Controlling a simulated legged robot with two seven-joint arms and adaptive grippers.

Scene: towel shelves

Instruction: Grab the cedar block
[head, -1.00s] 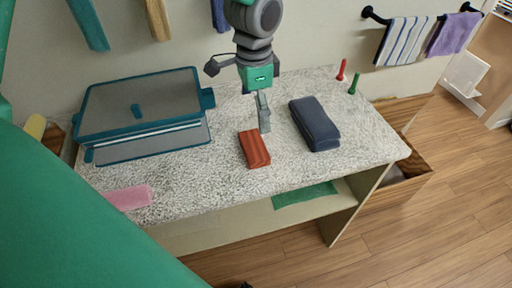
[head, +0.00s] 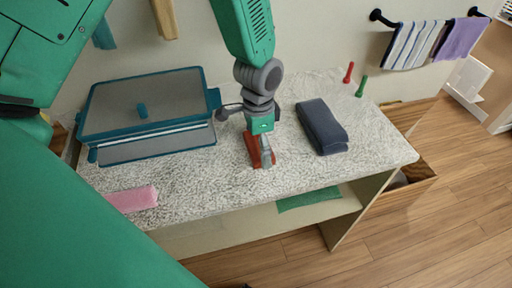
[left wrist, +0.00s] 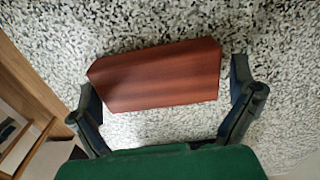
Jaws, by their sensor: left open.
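The cedar block (head: 252,150) is a reddish-brown wooden block lying on the speckled countertop. In the head view it is partly hidden behind my left gripper (head: 264,153), which is right over it, pointing down. In the left wrist view the whole block (left wrist: 157,76) shows, lying crosswise. The two fingers of my left gripper (left wrist: 168,110) are open, one near each end of the block. The right finger is close to the block's right end. My right gripper is not in view.
A dark blue folded towel (head: 321,127) lies right of the block. A teal-framed glass bin (head: 148,118) stands at left, and a pink cloth (head: 133,199) lies at the front left. Red (head: 348,72) and green (head: 361,86) pegs stand at the back right. The counter's front right is clear.

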